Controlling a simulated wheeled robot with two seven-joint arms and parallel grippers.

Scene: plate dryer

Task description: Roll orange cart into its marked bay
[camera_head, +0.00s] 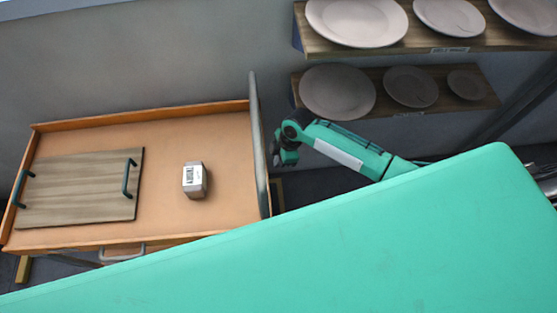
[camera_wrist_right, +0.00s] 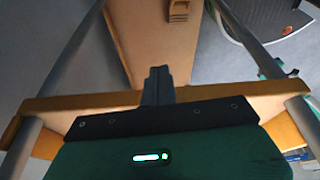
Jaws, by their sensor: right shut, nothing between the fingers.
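The orange cart (camera_head: 215,134) stands against the wall at the left of the head view, with a grey upright handle (camera_head: 257,140) along its right end. Its tan top and orange rim (camera_wrist_right: 240,91) also show in the right wrist view, between grey posts. My right gripper (camera_head: 279,158) is shut and empty, just right of the handle in the head view. In the wrist view its closed fingers (camera_wrist_right: 157,84) point over the rim; I cannot tell if they touch the cart. My left gripper is not in view.
A wooden tray (camera_head: 80,188) with dark handles and a small labelled box (camera_head: 194,180) lie on the cart. Shelves with plates (camera_head: 337,91) hang on the wall at the upper right. A teal surface hides the foreground floor.

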